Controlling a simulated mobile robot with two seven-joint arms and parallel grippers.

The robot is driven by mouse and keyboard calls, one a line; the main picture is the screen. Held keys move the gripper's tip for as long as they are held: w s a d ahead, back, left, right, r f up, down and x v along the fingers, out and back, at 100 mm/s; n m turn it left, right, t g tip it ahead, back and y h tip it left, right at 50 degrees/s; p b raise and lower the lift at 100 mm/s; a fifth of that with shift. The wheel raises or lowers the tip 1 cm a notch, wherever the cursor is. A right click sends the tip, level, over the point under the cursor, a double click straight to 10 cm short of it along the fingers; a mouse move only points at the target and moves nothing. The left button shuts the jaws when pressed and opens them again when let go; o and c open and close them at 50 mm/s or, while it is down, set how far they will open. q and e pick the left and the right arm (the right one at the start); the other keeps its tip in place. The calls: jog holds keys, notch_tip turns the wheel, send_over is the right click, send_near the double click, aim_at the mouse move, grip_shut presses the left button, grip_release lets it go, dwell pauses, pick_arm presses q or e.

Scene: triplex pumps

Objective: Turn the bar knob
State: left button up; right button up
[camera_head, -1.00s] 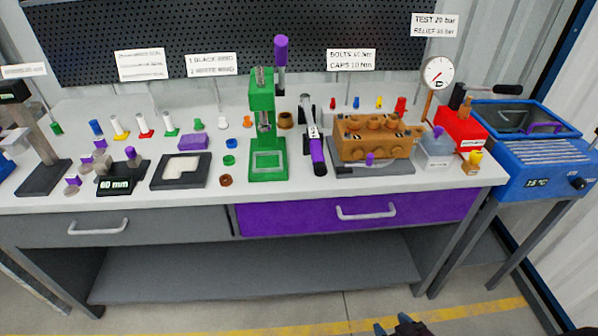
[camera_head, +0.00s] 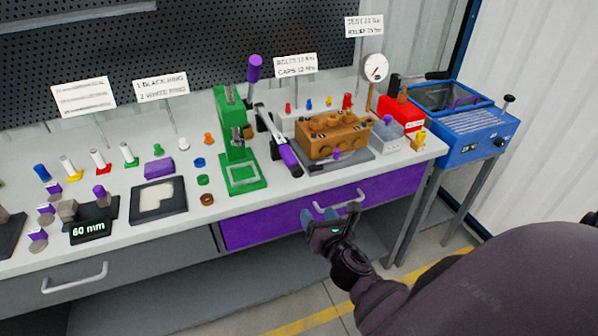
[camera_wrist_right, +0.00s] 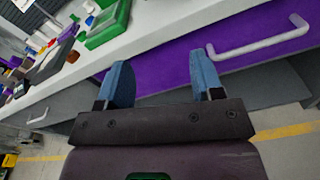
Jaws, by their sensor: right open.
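A blue bath unit (camera_head: 470,135) stands at the right end with a small dark knob (camera_head: 498,143) on its front. A yellow knob-like fitting (camera_head: 419,137) stands at the bench's right corner, beside a red hand pump (camera_head: 400,112) and a round gauge (camera_head: 376,67). I cannot tell for certain which is the bar knob. My right gripper (camera_head: 330,214) is open and empty in front of the purple drawer, well short of these fittings. In the right wrist view its blue fingers (camera_wrist_right: 158,64) stand apart with nothing between them. My left gripper is out of view.
The purple drawer (camera_head: 270,221) with its pale handle (camera_head: 340,199) is close behind my right gripper. An orange-brown pump block (camera_head: 333,139) and a green press (camera_head: 240,175) stand on the bench.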

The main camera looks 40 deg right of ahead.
aim_at(299, 175)
jog(key=w+d+r+n, duration=0.1)
jog(key=w+n, duration=0.1)
jog(key=w, duration=0.2)
jog(key=w+d+r+n, duration=0.1)
jog(key=w+n, duration=0.1)
jog(key=w, duration=0.2)
jog(key=w+d+r+n+t, duration=0.1)
jog(key=w+n, duration=0.1)
jog(key=w, duration=0.2)
jog(key=shift+w+d, duration=0.1)
jog(key=shift+w, duration=0.45)
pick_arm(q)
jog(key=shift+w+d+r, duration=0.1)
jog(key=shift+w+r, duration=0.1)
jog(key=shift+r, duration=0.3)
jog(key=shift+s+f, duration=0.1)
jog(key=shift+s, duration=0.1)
pick_arm(e)
jog(key=c, duration=0.9)
